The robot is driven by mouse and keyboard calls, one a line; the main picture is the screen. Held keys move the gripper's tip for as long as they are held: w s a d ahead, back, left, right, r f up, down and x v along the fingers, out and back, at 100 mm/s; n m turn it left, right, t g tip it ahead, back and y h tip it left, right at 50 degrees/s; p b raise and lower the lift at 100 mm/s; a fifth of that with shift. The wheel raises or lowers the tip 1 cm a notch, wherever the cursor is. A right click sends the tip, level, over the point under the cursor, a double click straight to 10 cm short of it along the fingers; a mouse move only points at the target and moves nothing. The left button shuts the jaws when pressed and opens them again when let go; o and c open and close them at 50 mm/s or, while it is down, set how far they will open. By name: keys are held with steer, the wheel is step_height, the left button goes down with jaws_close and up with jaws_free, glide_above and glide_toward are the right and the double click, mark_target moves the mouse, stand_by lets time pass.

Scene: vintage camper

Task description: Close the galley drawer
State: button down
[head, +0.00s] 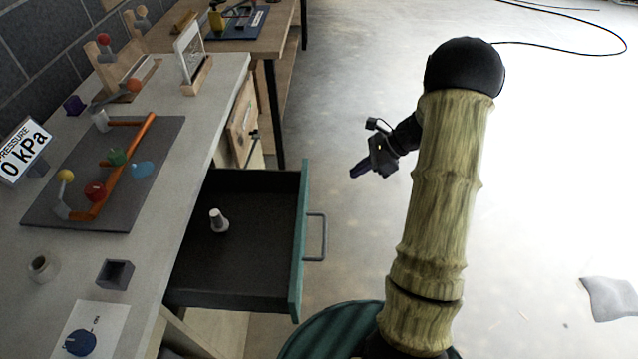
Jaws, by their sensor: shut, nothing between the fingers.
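The galley drawer (297,262) stands pulled well out from under the counter, with a dark inside and a teal front. Its grey bar handle (323,237) is on the outer face of the front. A small white, bottle-like object (218,221) stands inside the drawer. My gripper (359,171) is shut and empty, above the floor to the right of the drawer front and farther back than the handle. It is apart from both. My arm hides part of the floor to the right.
The pale counter (215,100) runs along the left, bearing a dark board (62,188) with orange pipes and coloured knobs, a pressure sign (22,152) and a small grey box (115,274). A brown table (283,38) stands behind. Floor right of the drawer is clear; a grey cushion (609,298) lies far right.

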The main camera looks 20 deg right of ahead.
steer(key=shift+w+d+f+m+y, duration=0.1)
steer(key=shift+w+d+m+y, duration=0.2)
steer(key=shift+w+d+m, duration=0.15)
steer(key=w+a+r+x, duration=0.1)
steer(key=a+r+x, duration=0.1)
steer(key=x, duration=1.1)
